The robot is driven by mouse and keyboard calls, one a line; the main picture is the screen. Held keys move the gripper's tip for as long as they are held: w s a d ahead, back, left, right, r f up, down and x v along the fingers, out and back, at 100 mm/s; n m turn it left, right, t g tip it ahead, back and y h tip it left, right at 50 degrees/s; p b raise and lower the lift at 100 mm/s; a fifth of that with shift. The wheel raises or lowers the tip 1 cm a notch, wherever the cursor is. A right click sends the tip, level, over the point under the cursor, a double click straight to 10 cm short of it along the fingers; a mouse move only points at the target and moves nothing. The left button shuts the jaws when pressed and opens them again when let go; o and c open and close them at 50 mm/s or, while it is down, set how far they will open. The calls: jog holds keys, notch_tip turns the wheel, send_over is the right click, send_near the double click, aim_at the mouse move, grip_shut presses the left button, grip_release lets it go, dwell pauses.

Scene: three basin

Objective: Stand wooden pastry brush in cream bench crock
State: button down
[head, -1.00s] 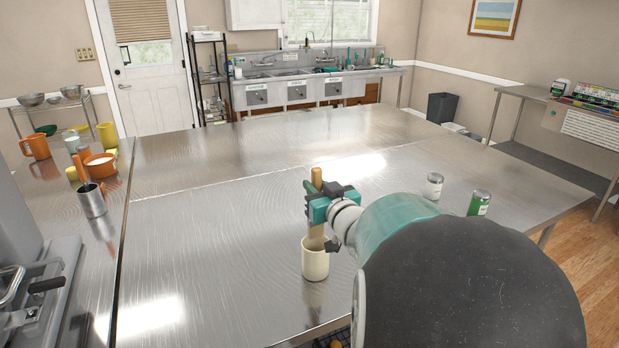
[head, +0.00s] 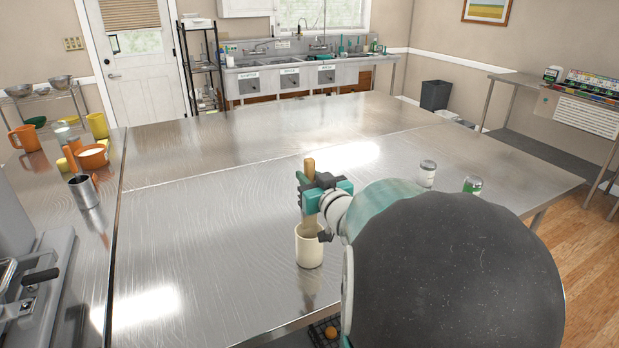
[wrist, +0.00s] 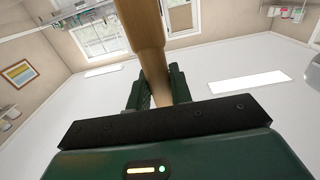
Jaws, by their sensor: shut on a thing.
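The wooden pastry brush (head: 309,167) stands near upright in my gripper (head: 311,192), its wooden end up. My gripper is shut on its handle; the wrist view shows the handle (wrist: 154,75) between the two fingers (wrist: 158,88). The cream bench crock (head: 309,249) stands on the steel table directly below. The brush's lower part reaches down to the crock's mouth and appears to be inside the rim. How deep it goes is hidden by the crock wall.
Two cans, one plain (head: 427,173) and one green-labelled (head: 472,186), stand on the table (head: 220,220) to the right. A metal cup (head: 83,191) and an orange bowl (head: 93,155) stand on the left counter. The table left of the crock is clear.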

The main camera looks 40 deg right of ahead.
jog(key=shift+f, duration=5.4)
jog(key=c, duration=1.2)
grip_release()
jog(key=shift+o, duration=0.2)
jog(key=shift+s, duration=0.1)
jog(key=v, duration=0.2)
jog(key=shift+s+a, duration=0.1)
jog(key=shift+s, duration=0.3)
jog(key=shift+s, duration=0.1)
